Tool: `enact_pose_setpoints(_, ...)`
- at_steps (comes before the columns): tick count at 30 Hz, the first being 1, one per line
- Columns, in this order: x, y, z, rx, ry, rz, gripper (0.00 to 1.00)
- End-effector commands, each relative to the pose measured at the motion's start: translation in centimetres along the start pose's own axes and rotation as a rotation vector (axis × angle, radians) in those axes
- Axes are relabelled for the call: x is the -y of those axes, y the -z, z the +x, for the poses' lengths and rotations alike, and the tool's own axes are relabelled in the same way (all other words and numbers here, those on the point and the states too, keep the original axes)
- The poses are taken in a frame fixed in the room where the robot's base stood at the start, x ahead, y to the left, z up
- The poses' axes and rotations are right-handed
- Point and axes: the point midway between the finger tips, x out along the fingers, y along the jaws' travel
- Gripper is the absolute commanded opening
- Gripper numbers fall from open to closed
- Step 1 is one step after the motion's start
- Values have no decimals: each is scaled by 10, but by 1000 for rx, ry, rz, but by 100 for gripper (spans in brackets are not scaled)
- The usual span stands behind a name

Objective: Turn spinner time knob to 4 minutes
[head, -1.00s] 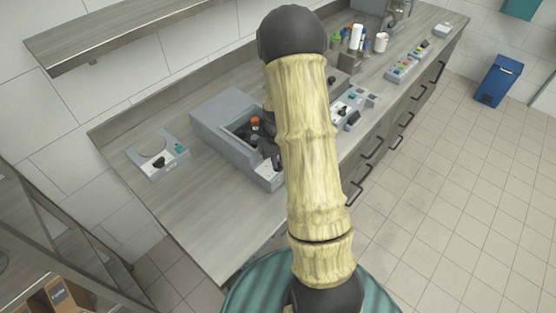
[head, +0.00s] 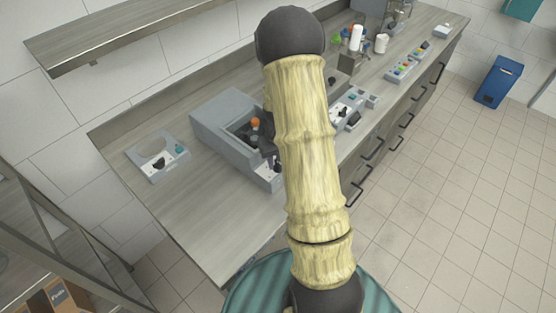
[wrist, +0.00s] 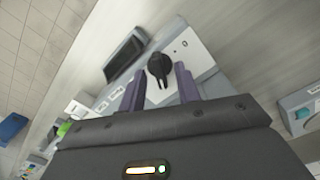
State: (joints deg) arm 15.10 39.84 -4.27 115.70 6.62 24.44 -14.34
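The spinner looks to be the grey box (head: 225,115) with an open basin, left of my arm in the head view. A black knob (head: 277,167) sits on its white front panel. In the wrist view a black knob (wrist: 159,68) stands on a white panel (wrist: 195,52), just beyond the fingertips. I cannot read a minute mark. My gripper (wrist: 159,80) is open, with one purple finger on each side of the knob; contact cannot be made out. In the head view my arm hides most of the gripper.
A smaller grey device (head: 160,155) with its own knob stands on the counter to the left. Another control panel (head: 345,108) is right of my arm, and a button panel (head: 404,70) is farther back. The counter's near left part (head: 215,220) is clear.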

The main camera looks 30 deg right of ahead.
Motion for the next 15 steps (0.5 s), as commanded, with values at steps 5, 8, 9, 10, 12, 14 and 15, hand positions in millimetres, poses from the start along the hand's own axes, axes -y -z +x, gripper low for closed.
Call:
enact_pose_setpoints(5,0,0,-1,1,0,0,33)
enact_pose_setpoints(8,0,0,-8,0,0,0,33)
enact_pose_setpoints(9,0,0,-12,0,0,0,33)
enact_pose_setpoints(10,0,0,-15,-1,0,0,33)
enact_pose_setpoints(12,0,0,-25,-2,0,0,33)
enact_pose_setpoints(14,0,0,-36,-3,-1,-1,33)
enact_pose_setpoints(15,0,1,-43,-3,-1,-2,33)
